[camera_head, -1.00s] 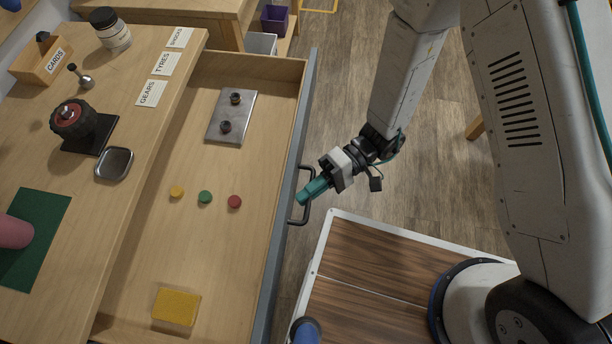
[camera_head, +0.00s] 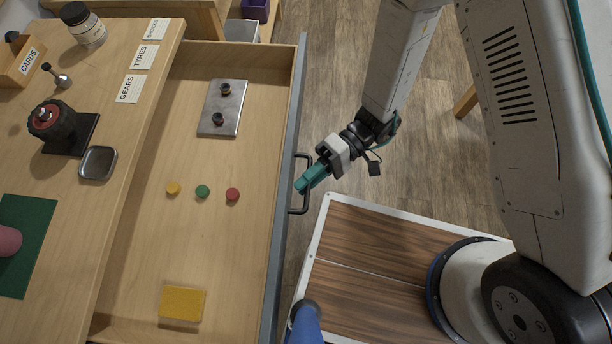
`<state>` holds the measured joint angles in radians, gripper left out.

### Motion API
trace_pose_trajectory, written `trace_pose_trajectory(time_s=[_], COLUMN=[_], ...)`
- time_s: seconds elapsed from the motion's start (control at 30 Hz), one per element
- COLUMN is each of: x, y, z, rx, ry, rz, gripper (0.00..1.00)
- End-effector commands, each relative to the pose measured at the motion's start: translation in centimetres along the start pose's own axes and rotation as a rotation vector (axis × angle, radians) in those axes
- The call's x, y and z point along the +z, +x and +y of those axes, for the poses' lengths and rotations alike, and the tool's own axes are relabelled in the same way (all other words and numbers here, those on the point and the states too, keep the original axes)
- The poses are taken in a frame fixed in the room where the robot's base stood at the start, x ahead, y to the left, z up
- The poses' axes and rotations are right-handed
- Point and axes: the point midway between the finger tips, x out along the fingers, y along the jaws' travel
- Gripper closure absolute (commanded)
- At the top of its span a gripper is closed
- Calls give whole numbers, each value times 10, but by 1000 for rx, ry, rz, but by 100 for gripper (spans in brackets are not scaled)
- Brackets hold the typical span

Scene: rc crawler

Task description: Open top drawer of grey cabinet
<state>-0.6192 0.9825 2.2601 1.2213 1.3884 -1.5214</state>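The top drawer (camera_head: 240,245) of the grey cabinet is pulled well out from under the wooden worktop (camera_head: 125,150). Its grey front (camera_head: 282,215) carries a dark bar handle (camera_head: 304,203). My gripper (camera_head: 306,184), with teal fingers, is at the handle, its tips by the bar near the drawer front. The fingers look close together, but whether they are clamped on the bar is too small to tell. Inside the drawer lie a metal plate with two dark knobs (camera_head: 224,108), a yellow disc (camera_head: 173,188), a green disc (camera_head: 202,191), a red disc (camera_head: 232,194) and a yellow block (camera_head: 183,304).
On the worktop stand a black-lidded jar (camera_head: 84,25), a wheel on a black stand (camera_head: 55,124), a small metal tray (camera_head: 98,163), a card box (camera_head: 24,62) and a green mat (camera_head: 28,220). Open wooden floor (camera_head: 345,80) lies right of the drawer.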

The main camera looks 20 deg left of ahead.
Motion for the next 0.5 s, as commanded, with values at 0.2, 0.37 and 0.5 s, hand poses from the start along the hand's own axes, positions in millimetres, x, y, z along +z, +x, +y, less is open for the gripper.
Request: trace_pose_trajectory(time_s=[0.2, 0.37, 0.5], x=[-1, -1, -1], y=[-28, -56, -72], z=[0, 0, 0], rx=[0, 1, 0], ry=[-1, -1, -2], rz=[6, 5, 4], gripper=[80, 80, 80])
